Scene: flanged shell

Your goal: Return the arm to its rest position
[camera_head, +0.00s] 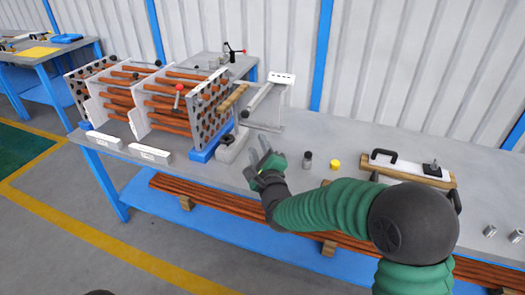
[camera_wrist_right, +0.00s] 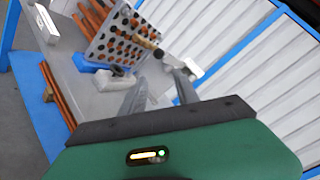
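My right arm, green and dark grey, reaches in from the lower right in the head view. Its gripper (camera_head: 257,147) is over the workbench, in front of the tube-bundle shell. In the right wrist view the two grey fingers (camera_wrist_right: 156,76) stand apart with nothing visibly held between them. The flanged shell (camera_head: 145,95) has reddish tubes running through upright plates. Its perforated end plate (camera_head: 207,105) is left of and beyond the gripper; this plate also shows in the right wrist view (camera_wrist_right: 125,38). My left gripper is not in view.
The grey workbench (camera_head: 215,172) holds a dark cylinder (camera_head: 307,160), a yellow cap (camera_head: 335,164) and a white fixture with a black handle (camera_head: 408,166). A white-topped stand (camera_head: 262,112) is just beyond the gripper. Small metal cylinders (camera_head: 516,236) lie at right.

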